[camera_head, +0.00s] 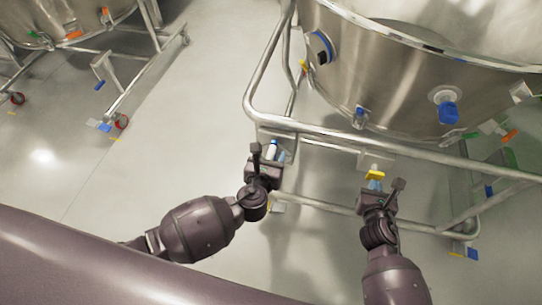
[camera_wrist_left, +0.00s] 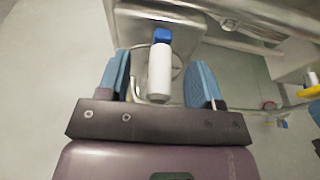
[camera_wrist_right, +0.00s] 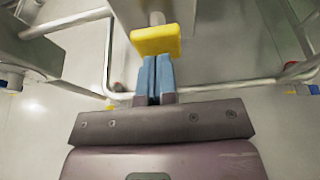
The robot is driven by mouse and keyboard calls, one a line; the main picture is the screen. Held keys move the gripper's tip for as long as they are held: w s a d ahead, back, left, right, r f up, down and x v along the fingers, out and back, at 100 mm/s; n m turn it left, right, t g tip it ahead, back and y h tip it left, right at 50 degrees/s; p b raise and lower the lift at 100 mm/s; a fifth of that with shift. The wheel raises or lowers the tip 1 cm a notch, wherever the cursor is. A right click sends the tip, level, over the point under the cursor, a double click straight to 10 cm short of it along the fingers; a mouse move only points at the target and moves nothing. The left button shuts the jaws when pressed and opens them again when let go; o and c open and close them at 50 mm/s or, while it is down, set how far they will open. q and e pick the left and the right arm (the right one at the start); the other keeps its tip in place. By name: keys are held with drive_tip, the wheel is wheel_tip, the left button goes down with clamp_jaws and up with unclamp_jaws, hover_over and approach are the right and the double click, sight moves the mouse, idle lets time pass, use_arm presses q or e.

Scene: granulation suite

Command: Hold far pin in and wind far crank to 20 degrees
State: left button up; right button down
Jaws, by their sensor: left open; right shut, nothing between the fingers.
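The far crank's handle, a white cylinder with a blue end (camera_wrist_left: 159,75), stands between the spread blue fingers of my open left gripper (camera_wrist_left: 160,66), with gaps on both sides. The handle also shows in the head view (camera_head: 271,149) beside the frame rail. The yellow pin knob (camera_wrist_right: 157,40) is on a short metal shaft. My right gripper (camera_wrist_right: 154,63) is shut and empty, its fingertips right at the knob's near face, seemingly touching it. In the head view the yellow knob (camera_head: 374,175) sits just beyond the right fingertips. The crank's angle is hard to tell.
A large steel vessel (camera_head: 400,85) stands in a tubular frame (camera_head: 330,134) just beyond both grippers. Blue-capped ports (camera_head: 447,112) are on its side. Another wheeled frame (camera_head: 130,90) stands at the far left. The floor between the frames is clear.

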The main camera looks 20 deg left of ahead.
use_arm(q)
clamp_jaws()
use_arm(e)
drive_tip(key=w, duration=0.2)
drive_tip(key=shift+w, duration=0.3)
idle(0.5)
